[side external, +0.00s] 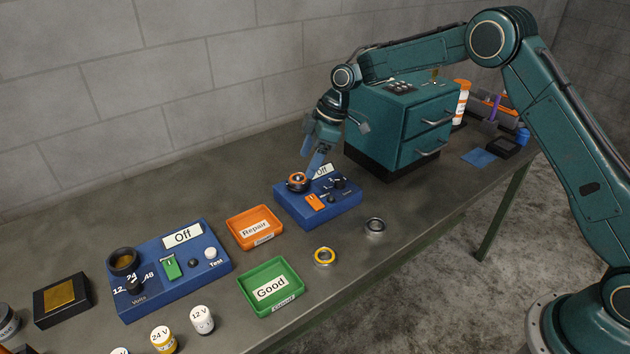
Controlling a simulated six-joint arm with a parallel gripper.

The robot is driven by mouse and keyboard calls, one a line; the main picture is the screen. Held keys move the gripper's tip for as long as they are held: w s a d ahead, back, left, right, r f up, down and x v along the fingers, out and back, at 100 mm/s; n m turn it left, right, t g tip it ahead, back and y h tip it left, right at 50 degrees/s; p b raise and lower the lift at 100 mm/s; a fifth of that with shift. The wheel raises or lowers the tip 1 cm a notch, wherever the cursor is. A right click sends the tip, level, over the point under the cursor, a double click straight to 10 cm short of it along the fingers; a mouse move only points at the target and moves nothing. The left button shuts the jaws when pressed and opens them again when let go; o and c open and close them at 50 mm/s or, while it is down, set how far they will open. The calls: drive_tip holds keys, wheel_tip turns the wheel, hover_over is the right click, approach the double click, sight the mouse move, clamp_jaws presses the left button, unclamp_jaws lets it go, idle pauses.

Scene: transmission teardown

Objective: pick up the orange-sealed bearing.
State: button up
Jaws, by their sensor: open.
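The orange-sealed bearing (297,182) sits at the left end of the blue tester box (345,208), which has an "Off" display and an orange switch. My gripper (312,166) is open and points down at the bearing from above and slightly right. Its fingertips are very close to the bearing. From this angle I cannot tell whether they touch it or stand on both sides of it. The gripper partly covers the box's "Off" display.
A yellow-ringed bearing (324,257) and a grey bearing (375,226) lie on the bench. An orange Repair tray (233,232), a green Good tray (246,293) and a second blue box (205,262) stand left. A teal drawer cabinet (390,130) stands close behind my gripper.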

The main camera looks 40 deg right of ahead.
sight(300, 175)
drive_tip(key=shift+x, duration=2.4)
drive_tip(key=shift+w, duration=0.15)
drive_tip(key=c, duration=1.2)
drive_tip(key=shift+r, duration=0.2)
wheel_tip(300, 175, up, 20)
drive_tip(key=shift+f, duration=0.25)
drive_tip(key=shift+r, duration=0.1)
